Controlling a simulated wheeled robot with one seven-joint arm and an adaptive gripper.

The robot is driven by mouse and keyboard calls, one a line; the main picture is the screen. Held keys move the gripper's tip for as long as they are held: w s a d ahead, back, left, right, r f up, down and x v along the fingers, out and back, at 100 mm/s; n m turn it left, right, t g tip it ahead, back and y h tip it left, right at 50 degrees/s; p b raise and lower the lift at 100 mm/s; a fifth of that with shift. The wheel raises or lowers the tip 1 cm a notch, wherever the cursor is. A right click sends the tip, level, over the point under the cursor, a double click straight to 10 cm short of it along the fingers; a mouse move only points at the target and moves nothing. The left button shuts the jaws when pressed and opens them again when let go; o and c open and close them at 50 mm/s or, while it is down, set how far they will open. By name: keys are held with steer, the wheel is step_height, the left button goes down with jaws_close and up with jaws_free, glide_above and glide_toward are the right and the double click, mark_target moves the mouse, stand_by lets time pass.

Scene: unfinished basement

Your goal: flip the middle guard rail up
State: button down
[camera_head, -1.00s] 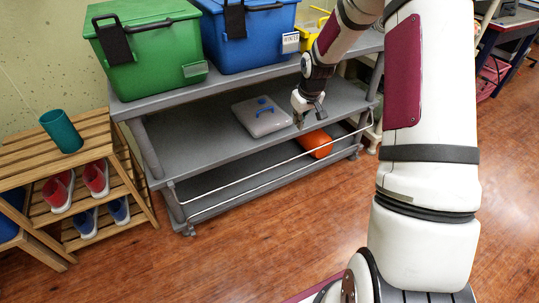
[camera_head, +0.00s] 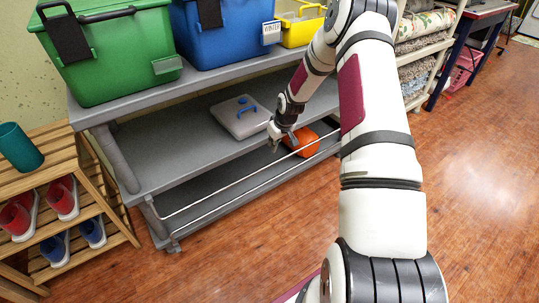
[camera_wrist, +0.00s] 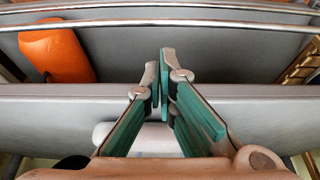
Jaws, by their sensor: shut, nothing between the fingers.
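The guard rail (camera_head: 222,186) is a thin pale metal bar along the cart's front. It hangs below the edge of the middle shelf (camera_head: 160,165), in front of the lower shelf. In the wrist view, two of its parallel bars (camera_wrist: 170,25) cross the top. My gripper (camera_head: 273,147) is over the front edge of the middle shelf, right of the white lidded box. In the wrist view, the green-padded fingers of my gripper (camera_wrist: 160,62) are together with nothing between them. The fingertips appear apart from the rail.
The lidded box (camera_head: 241,117) with a blue handle sits on the middle shelf. An orange object (camera_head: 306,144) lies on the lower shelf. Green (camera_head: 110,60) and blue (camera_head: 222,37) bins stand on top. A wooden shoe rack (camera_head: 75,200) is at left. Floor in front is open.

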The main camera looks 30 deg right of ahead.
steer(key=b+x, duration=0.4)
steer(key=x, duration=0.6)
